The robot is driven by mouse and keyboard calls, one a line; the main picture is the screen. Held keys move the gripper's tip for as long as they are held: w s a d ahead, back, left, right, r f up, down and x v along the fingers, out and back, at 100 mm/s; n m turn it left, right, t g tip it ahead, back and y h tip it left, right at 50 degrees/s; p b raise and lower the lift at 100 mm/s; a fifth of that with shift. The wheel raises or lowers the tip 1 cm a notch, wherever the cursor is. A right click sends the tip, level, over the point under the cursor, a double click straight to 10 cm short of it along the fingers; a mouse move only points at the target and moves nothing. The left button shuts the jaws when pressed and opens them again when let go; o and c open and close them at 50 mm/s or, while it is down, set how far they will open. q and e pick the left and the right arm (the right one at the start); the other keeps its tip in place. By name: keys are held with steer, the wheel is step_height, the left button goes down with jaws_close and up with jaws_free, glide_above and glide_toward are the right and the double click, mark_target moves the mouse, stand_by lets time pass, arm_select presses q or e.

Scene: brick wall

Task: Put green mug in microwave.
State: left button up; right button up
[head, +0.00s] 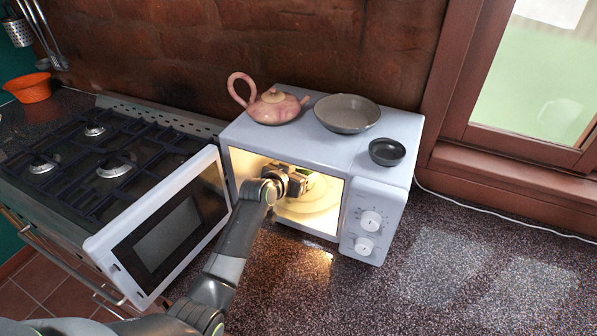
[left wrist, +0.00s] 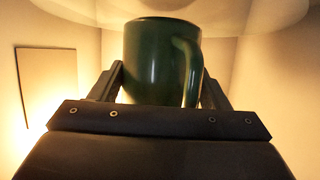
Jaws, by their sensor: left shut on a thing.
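The white microwave (head: 378,200) stands on the counter with its door (head: 165,235) swung open to the left and its inside lit. My left arm reaches in through the opening, and my left gripper (head: 298,182) is inside the cavity. In the left wrist view the green mug (left wrist: 160,60) is between the two fingers of my left gripper (left wrist: 162,85), which is shut on it. The mug's handle faces the camera, a little to the right. In the head view the mug is hidden by the gripper. The turntable (head: 318,200) shows beside and below the gripper. My right gripper is not in view.
On the microwave's top stand a pink teapot (head: 275,106), a grey bowl (head: 347,113) and a small dark bowl (head: 387,151). A gas hob (head: 95,160) lies to the left, partly behind the open door. The counter (head: 470,270) to the right is clear except for a white cable.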

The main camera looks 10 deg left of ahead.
arm_select(q)
steer(key=shift+f, duration=0.25)
stand_by(0.4)
steer(key=o, duration=1.4)
steer(key=shift+c, duration=0.2)
steer(key=shift+s+f, duration=0.1)
steer(key=shift+f, duration=0.05)
steer(key=shift+b, duration=0.3)
steer(key=b+v, duration=0.2)
steer(key=v, duration=1.5)
steer(key=shift+s, duration=0.2)
